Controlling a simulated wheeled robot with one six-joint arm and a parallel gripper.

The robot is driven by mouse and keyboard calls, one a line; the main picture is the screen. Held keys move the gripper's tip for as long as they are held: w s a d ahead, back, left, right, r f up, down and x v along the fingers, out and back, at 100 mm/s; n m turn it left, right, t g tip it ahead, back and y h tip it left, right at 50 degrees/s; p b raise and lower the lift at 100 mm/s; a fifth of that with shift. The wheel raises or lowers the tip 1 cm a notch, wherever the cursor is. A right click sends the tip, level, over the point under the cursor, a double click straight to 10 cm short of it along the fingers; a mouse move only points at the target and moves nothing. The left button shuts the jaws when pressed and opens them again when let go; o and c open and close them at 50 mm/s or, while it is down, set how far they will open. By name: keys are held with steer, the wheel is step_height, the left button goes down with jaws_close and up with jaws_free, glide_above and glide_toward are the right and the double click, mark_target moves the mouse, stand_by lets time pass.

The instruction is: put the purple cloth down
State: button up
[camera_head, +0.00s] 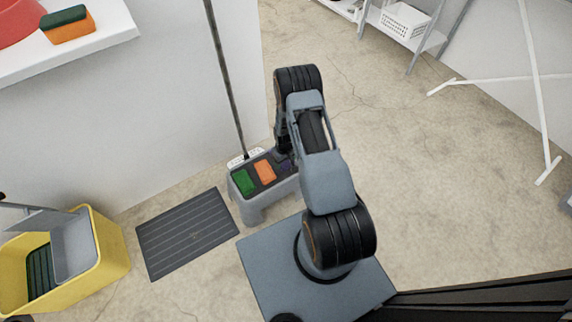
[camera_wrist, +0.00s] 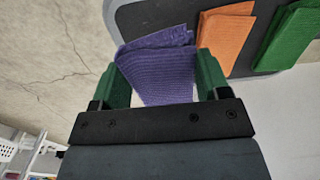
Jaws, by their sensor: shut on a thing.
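The purple cloth (camera_wrist: 158,70) is folded and sits between the two green fingers of my gripper (camera_wrist: 160,80) in the wrist view. My gripper is shut on it. The cloth is over or against the dark top of a grey stool (camera_head: 251,209), beside an orange cloth; I cannot tell whether it touches the top. In the head view only a small dark purple patch of the cloth (camera_head: 285,166) shows beside my arm, and my gripper is mostly hidden there.
An orange cloth (camera_head: 265,172) and a green cloth (camera_head: 244,183) lie on the stool's left part. A dark ribbed mat (camera_head: 187,234) and a yellow bucket (camera_head: 108,262) are to the left. A dark pole (camera_head: 226,80) stands behind the stool. Floor at the right is open.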

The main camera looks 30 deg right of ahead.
mark_target(286, 162)
steer(key=w+f, duration=0.1)
steer(key=d+f+b, duration=0.1)
steer(key=w+f, duration=0.1)
steer(key=shift+w+d+f, duration=0.3)
steer(key=shift+d+f, duration=0.05)
steer(key=shift+d, duration=0.05)
steer(key=shift+f+b, duration=0.9)
steer(key=shift+f, duration=0.65)
steer(key=shift+f, duration=0.2)
steer(key=o, duration=0.8)
steer(key=shift+r, duration=0.1)
steer(key=shift+o, duration=0.2)
